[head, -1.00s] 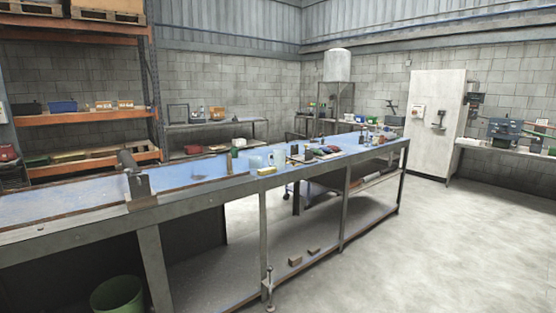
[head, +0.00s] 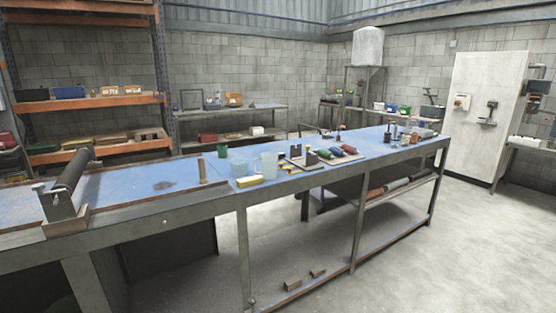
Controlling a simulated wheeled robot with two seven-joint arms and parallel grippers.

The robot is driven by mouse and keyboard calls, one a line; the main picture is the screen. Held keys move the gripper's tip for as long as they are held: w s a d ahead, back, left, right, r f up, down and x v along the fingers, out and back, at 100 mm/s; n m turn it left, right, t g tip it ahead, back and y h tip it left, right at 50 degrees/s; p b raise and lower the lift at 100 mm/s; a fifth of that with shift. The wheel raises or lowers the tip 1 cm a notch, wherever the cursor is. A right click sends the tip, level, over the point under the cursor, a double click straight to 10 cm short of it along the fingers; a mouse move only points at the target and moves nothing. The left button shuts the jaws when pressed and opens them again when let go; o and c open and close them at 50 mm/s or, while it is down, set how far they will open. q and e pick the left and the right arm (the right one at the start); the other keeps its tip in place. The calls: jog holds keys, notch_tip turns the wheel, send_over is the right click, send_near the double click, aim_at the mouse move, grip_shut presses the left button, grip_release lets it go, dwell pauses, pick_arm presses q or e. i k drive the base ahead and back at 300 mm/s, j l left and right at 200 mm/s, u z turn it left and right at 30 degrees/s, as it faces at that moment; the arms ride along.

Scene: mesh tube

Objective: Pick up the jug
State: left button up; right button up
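A pale translucent jug (head: 268,164) stands upright on the blue-topped workbench (head: 178,180), near its front edge. A second translucent container (head: 240,168) stands just left of it, and a yellow block (head: 250,181) lies in front of the two. The jug is small in the view, so its handle and contents are not clear. Neither of my grippers is in view.
A green cup (head: 222,151) stands behind the containers. Several tools and small items crowd the bench to the right. A roller (head: 72,172) is mounted at the left. Orange shelving (head: 90,103) stands behind. The floor (head: 440,265) in front right is clear.

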aim_at(269, 159)
jog(key=i+l+u, duration=0.15)
jog(key=i+l, duration=1.35)
